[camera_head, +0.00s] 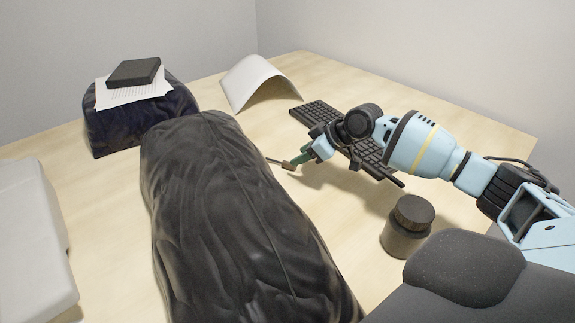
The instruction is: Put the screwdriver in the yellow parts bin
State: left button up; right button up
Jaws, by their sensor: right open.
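What looks like the screwdriver (289,165) lies on the table just right of the big dark bag, with a thin shaft, a brownish part and a green part. The shaft points left towards the bag. My right gripper (309,154) reaches in from the right and is open at the green end. Its fingers hide part of that end, and I cannot tell whether they touch it. I see no yellow parts bin in this view. My left gripper is not in view.
A large black wrapped bag (215,215) fills the middle. A dark keyboard (325,116) lies under my right wrist. A dark lidded jar (407,228) stands at the right. A dark bundle (140,122) with papers and a black book (134,72) and a curved white sheet (256,80) are behind.

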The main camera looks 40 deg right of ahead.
aim_at(288, 162)
jog(key=shift+x, duration=2.6)
grip_shut()
notch_tip(288, 162, up, 10)
jog(key=shift+p, duration=0.3)
